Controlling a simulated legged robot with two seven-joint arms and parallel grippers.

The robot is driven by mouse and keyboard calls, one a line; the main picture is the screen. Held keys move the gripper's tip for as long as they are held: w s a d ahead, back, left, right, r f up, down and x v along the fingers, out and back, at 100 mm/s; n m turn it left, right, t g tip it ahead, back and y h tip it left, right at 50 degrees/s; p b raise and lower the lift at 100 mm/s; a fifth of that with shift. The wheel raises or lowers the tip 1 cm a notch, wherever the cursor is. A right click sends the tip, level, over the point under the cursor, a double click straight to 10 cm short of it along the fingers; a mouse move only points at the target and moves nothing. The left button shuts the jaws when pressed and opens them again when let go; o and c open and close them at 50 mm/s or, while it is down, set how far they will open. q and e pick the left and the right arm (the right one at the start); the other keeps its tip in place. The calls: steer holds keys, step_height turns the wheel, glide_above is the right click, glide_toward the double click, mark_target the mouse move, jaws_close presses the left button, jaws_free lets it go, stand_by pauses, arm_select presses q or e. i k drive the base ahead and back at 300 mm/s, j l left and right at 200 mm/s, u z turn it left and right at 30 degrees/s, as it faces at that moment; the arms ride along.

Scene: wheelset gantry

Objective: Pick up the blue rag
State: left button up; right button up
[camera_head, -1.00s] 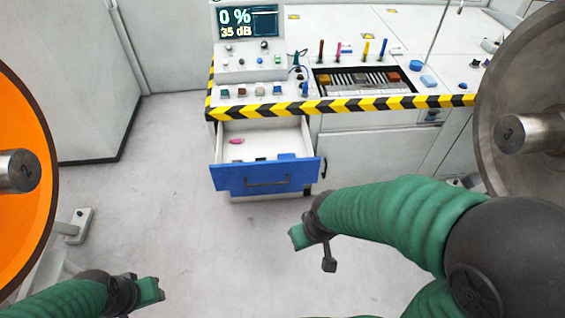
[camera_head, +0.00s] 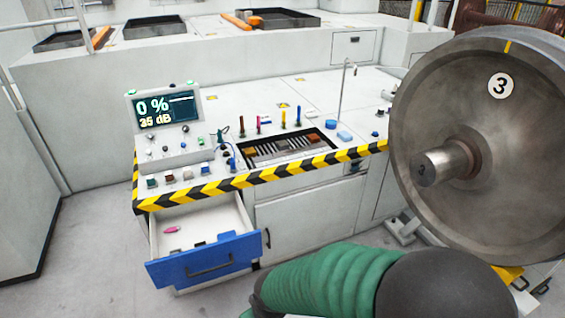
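A small flat blue item (camera_head: 344,136) lies on the white worktop, right of the slotted tray; it may be the blue rag, but it is too small to be sure. Another small blue patch (camera_head: 225,237) shows inside the open drawer, just behind its blue front; I cannot tell whether it is cloth. My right arm comes in along the bottom, and only a sliver of its gripper (camera_head: 248,311) shows at the lower edge, below the drawer and apart from both blue items. Its fingers are largely cut off. My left gripper is out of view.
The drawer (camera_head: 152,240) stands open, with a pink item (camera_head: 172,229) inside. A control panel (camera_head: 165,125) and upright coloured tools (camera_head: 283,119) stand on the worktop. A large metal wheel (camera_head: 510,130) marked 3 blocks the right side. The floor left of the drawer is clear.

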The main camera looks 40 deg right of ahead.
mark_target(220, 237)
steer(key=i+j+z, duration=0.15)
steer(key=i, duration=0.4)
steer(key=i+j+z, duration=0.2)
steer(key=i, duration=0.35)
steer(key=i+j+z, duration=0.15)
steer(key=i+j, duration=0.15)
steer(key=i, duration=0.2)
steer(key=i+j+z, duration=0.2)
steer(key=i+j, duration=0.15)
steer(key=i, duration=0.15)
